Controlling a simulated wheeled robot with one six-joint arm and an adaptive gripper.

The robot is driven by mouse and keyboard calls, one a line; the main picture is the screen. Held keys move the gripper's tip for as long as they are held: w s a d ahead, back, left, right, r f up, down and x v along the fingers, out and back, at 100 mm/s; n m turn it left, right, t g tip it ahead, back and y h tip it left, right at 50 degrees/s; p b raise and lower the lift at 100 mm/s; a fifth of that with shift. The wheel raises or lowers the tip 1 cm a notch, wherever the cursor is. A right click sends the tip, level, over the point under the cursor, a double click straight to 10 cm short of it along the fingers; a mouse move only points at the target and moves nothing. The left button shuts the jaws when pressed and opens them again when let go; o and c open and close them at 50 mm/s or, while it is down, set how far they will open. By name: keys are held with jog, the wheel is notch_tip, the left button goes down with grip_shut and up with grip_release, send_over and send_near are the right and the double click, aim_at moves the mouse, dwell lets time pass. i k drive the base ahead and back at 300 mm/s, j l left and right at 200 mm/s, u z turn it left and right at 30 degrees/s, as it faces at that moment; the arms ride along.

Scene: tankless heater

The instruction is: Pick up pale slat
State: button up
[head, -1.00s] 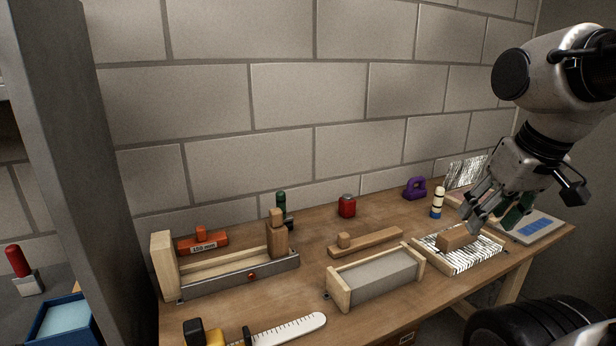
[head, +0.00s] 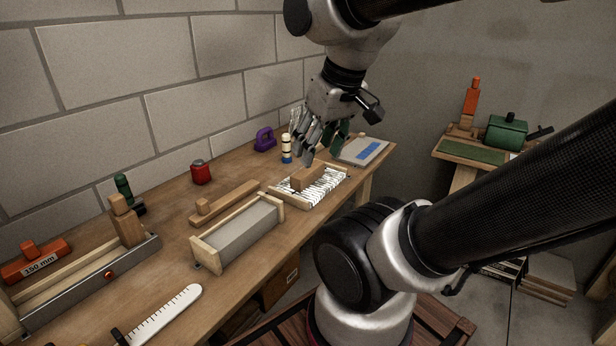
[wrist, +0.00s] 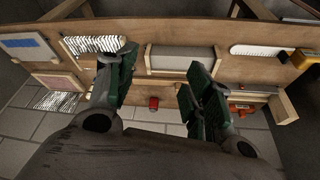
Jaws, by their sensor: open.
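I cannot pick out the pale slat with certainty. A long pale wooden strip (head: 75,267) lies in the grey-fronted fixture at the lower left of the head view; it may be the slat. Pale flat boards (head: 548,270) also lie stacked low at the right. My gripper (head: 308,152) is open and empty, with dark green finger pads. It hangs over the far part of the bench, near a wooden block (head: 307,177) on a striped tray. In the wrist view my gripper (wrist: 162,85) has its fingers spread wide, with nothing between them.
A grey-topped wooden box (head: 240,235), a knobbed wooden bar (head: 226,202) and a red canister (head: 201,173) stand on the workbench. A white-banded bottle (head: 287,150) and purple object (head: 265,139) stand behind. A second table (head: 460,150) is at the right, with floor between.

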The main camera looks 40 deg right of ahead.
aim_at(300, 180)
jog(key=i+l, duration=0.1)
jog(key=l, duration=0.35)
jog(key=i+l, duration=0.1)
jog(key=l, duration=0.75)
jog(key=i+l, duration=0.15)
jog(key=l, duration=0.3)
